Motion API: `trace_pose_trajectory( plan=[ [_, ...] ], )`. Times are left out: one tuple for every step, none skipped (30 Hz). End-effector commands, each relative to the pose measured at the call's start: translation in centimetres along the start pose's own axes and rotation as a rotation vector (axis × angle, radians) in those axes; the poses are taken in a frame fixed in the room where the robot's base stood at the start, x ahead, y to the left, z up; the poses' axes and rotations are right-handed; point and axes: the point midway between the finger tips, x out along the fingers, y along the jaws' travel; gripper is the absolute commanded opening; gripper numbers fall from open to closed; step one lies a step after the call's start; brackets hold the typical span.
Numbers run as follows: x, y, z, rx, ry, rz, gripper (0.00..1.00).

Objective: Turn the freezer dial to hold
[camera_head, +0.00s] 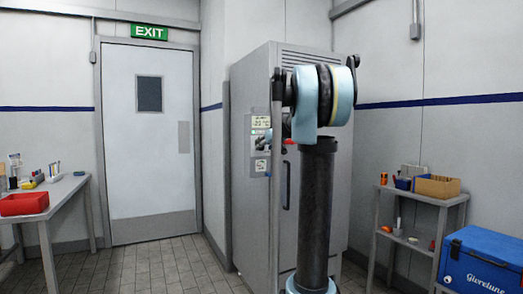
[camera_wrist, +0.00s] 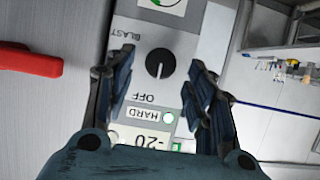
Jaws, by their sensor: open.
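The freezer (camera_head: 255,80) is a tall grey cabinet in the middle of the head view. Its control panel (camera_head: 261,168) is on the side left of my arm. In the wrist view, the round black dial (camera_wrist: 160,63) has a white pointer line running down in the picture, roughly toward OFF. BLAST is at the upper left; I cannot read a hold label. My gripper (camera_wrist: 162,70) is open, with one finger on each side of the dial. Gaps show between the fingers and dial. In the head view my arm and gripper partly hide the panel.
A red handle (camera_wrist: 28,60) sticks out left of the panel in the wrist view. A small display reading -20 (camera_wrist: 150,140) lies below the dial. A table (camera_head: 50,190) stands left, a shelf (camera_head: 420,197) and blue cooler (camera_head: 482,262) right. Floor at left centre is clear.

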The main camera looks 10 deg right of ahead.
Motion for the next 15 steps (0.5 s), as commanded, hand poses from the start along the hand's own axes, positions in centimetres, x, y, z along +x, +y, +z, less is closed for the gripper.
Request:
trace_pose_trajectory(
  plan=[
    [0.7, 0.0, 0.0, 0.0, 0.0, -0.001, 0.5],
    [1.0, 0.0, 0.0, 0.0, 0.0, -0.001, 0.5],
    [1.4, -0.1, 0.0, 0.0, 0.0, -0.001, 0.5],
    [1.7, -0.1, -0.1, 0.0, 0.0, -0.002, 0.5],
    [1.9, -0.1, -0.1, 0.0, 0.0, -0.002, 0.5],
    [2.2, -0.1, -0.1, 0.0, 0.0, -0.002, 0.5],
    [2.4, -0.1, 0.0, 0.0, 0.0, -0.001, 0.5],
    [2.5, -0.1, 0.0, 0.0, 0.0, -0.001, 0.5],
    [2.6, 0.0, 0.0, 0.0, 0.0, -0.001, 0.5],
    [2.7, 0.0, 0.0, 0.0, 0.0, -0.001, 0.5],
    [2.8, 0.0, 0.0, 0.0, 0.0, -0.001, 0.5],
    [2.8, 0.0, 0.0, 0.0, 0.0, -0.001, 0.5],
    [2.8, 0.0, 0.0, 0.0, 0.0, -0.001, 0.5],
    [2.9, 0.0, 0.0, 0.0, 0.0, -0.001, 0.5],
    [2.9, 0.0, 0.0, 0.0, 0.0, -0.001, 0.5]
  ],
)
